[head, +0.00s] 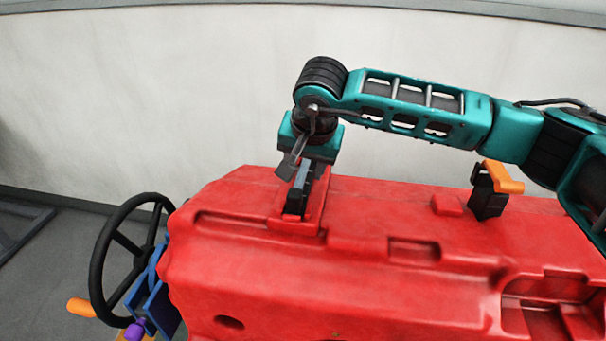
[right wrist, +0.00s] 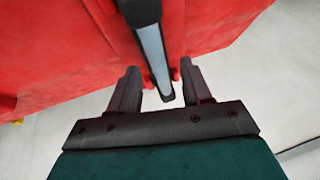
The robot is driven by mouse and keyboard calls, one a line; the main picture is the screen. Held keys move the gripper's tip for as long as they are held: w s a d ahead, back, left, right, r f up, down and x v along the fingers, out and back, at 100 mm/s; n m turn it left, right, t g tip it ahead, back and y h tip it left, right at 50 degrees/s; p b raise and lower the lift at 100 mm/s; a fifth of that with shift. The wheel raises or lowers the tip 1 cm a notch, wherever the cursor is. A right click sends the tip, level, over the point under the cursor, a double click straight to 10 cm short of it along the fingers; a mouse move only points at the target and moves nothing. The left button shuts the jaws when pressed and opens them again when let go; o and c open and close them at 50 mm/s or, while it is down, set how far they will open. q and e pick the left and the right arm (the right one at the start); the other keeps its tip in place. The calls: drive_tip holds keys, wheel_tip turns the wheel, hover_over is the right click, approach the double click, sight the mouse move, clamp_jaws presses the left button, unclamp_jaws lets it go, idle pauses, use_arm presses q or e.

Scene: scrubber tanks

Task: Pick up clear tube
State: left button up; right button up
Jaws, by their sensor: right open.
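The clear tube (right wrist: 153,55) shows in the right wrist view as a pale grey-blue strip between black end pieces, set against the red tank (right wrist: 60,55). My right gripper (right wrist: 161,72) is open, pointing down, with one finger on each side of the tube's lower part in the wrist view. I cannot tell whether the fingers touch it. In the head view my right gripper (head: 305,168) is just above the tank. My left gripper is not in view.
A black steering wheel (head: 97,262) stands left of the tank, near blue brackets (head: 152,303) and an orange handle (head: 81,307). A black-and-orange latch (head: 487,198) rises from the tank at right. A pale wall (head: 150,100) stands behind.

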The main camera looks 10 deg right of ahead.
drive_tip(key=shift+w+f, duration=0.2)
drive_tip(key=shift+f, duration=0.25)
clamp_jaws()
